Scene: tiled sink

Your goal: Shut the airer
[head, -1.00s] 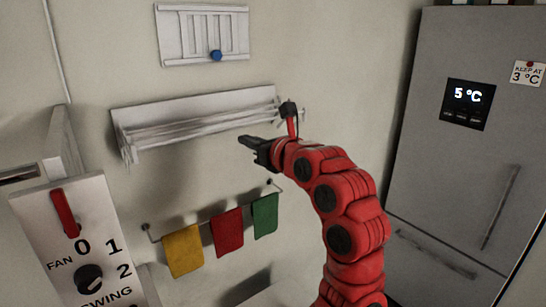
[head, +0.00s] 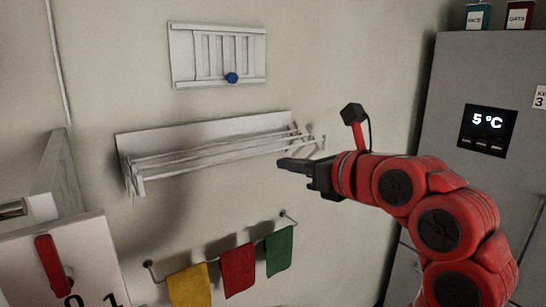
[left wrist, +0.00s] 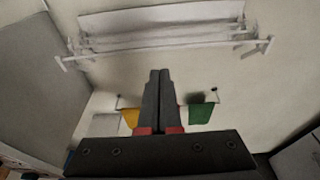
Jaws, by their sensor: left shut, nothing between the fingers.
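The airer (head: 205,131) is a white wall-mounted rack with a long back board and several thin rails. Its rails stand out from the wall on end arms, so it is at least partly open. My left gripper (head: 281,163) is shut and empty, pointing left just below the airer's right end in the head view. In the left wrist view, the gripper's closed fingers (left wrist: 158,76) point towards the wall, and the airer (left wrist: 160,43) spans the top above the fingertips. I cannot tell whether the fingers touch it. My right gripper is not in view.
A rail with yellow (head: 190,287), red (head: 238,270) and green (head: 279,251) cloths hangs below the airer. A white slatted panel with a blue knob (head: 232,78) is above it. A grey fridge (head: 455,75) stands at right, and a switch panel (head: 75,255) at lower left.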

